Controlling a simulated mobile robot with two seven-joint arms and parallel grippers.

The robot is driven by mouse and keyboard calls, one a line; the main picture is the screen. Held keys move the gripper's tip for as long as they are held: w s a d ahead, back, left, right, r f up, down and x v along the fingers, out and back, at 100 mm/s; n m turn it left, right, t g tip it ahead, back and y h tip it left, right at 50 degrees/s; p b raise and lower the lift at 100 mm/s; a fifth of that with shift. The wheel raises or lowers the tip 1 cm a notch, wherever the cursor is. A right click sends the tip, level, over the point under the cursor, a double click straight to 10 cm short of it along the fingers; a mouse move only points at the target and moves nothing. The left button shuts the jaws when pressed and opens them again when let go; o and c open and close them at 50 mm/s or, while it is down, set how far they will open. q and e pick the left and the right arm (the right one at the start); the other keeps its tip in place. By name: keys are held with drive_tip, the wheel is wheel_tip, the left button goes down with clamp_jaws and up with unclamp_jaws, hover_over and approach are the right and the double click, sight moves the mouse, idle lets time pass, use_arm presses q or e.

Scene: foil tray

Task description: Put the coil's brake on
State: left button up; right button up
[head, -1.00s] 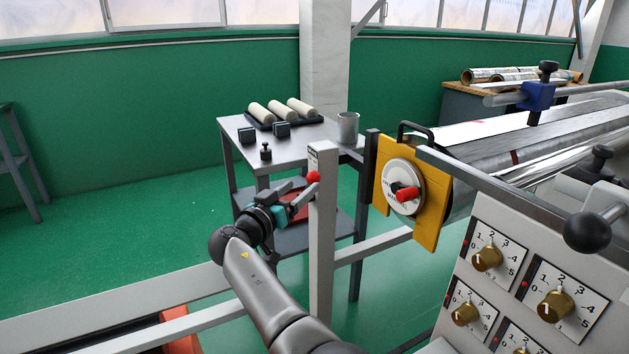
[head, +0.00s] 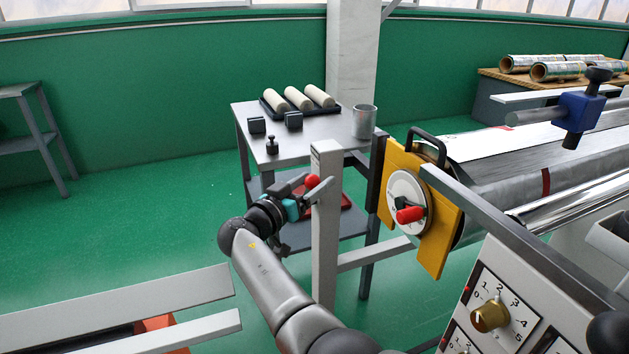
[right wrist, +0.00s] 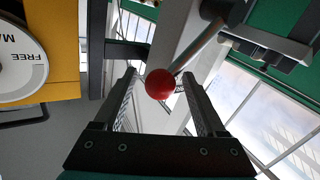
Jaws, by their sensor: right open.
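A lever with a red ball (head: 312,181) stands on a pale grey post (head: 325,235) beside the coil's end. In the right wrist view the red ball (right wrist: 159,83) lies between my finger tips, with a gap on each side. My right gripper (head: 299,190) is open at the post's left side; in the right wrist view both fingers (right wrist: 158,92) are spread. The coil (head: 505,175) has a yellow end plate (head: 440,235) with a white dial and a red handle (head: 410,215). The dial (right wrist: 20,65) shows the word FREE. My left gripper is not in view.
A grey side table (head: 300,150) behind the post carries cream rolls, dark blocks, a small weight and a metal cup (head: 364,121). A control panel (head: 505,300) with knobs is at lower right. Pale rails (head: 150,305) cross the lower left. Green floor is open at left.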

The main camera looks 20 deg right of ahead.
clamp_jaws()
idle(0.4)
idle(0.9)
